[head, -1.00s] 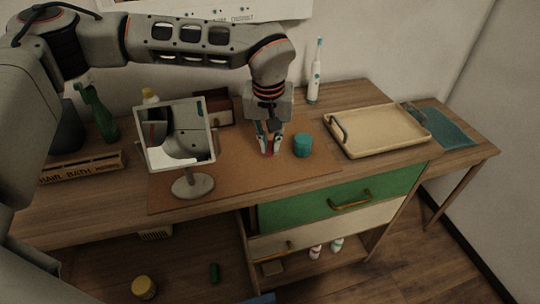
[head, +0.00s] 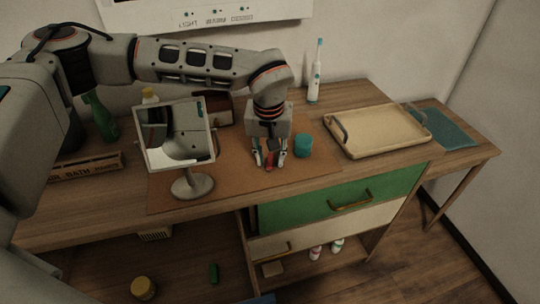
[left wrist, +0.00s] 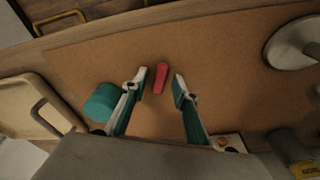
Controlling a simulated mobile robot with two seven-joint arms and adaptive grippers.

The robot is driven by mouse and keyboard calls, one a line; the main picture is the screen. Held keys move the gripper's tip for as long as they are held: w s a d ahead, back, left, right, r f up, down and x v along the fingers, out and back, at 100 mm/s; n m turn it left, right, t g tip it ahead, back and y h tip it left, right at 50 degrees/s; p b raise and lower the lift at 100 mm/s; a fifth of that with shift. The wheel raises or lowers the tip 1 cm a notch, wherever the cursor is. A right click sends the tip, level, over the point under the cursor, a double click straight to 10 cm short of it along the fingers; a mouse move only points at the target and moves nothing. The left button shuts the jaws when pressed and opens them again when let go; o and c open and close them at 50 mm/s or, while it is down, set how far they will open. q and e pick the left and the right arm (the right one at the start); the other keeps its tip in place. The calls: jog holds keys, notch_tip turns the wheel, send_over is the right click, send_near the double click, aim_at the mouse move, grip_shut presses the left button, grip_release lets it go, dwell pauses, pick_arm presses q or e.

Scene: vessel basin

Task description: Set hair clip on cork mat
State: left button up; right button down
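The red hair clip (head: 268,161) lies on the brown cork mat (head: 235,183), below my left gripper. In the left wrist view the hair clip (left wrist: 161,78) is between the two fingertips, with a gap on each side. My left gripper (head: 270,158) points down and its fingers are spread, so it is open. It also shows in the left wrist view (left wrist: 160,83). The cork mat (left wrist: 225,60) fills much of that view. My right gripper is not in view.
A teal jar (head: 303,146) stands close to the right of my left gripper. A standing mirror (head: 192,186) is to the left on the mat. A beige tray (head: 385,130) and a toothbrush (head: 314,85) are farther right. The mat's front part is clear.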

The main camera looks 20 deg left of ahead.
aim_at(269, 166)
pick_arm(q)
notch_tip(269, 166, up, 12)
jog(key=s, duration=0.1)
jog(key=shift+s+d+p, duration=0.15)
jog(key=shift+s+p, duration=0.25)
dwell(0.6)
